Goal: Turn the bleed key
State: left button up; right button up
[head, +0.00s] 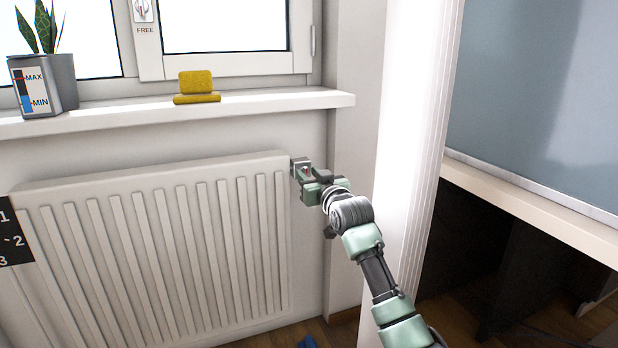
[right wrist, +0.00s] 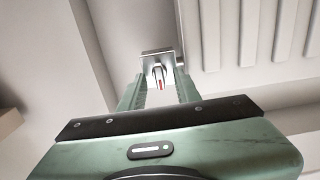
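The white radiator (head: 150,250) hangs under the window sill. A small grey metal bleed fitting (head: 299,165) sits at its top right corner. In the right wrist view the fitting (right wrist: 157,57) is a square metal block. The bleed key (right wrist: 158,76), a small pale piece with a red mark, sticks out of it toward my gripper. My right gripper (head: 306,176) is at the fitting. In the right wrist view its two fingers (right wrist: 160,82) stand apart on either side of the key, with a gap visible on both sides. My left gripper is not in view.
The sill (head: 240,104) above holds a yellow object (head: 198,85) and a grey planter (head: 60,82) marked MAX and MIN. A white ribbed column (head: 405,130) stands right of my right gripper. A blue object (head: 308,342) lies on the floor. A black numbered panel (head: 14,242) is at far left.

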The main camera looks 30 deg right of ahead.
grip_shut()
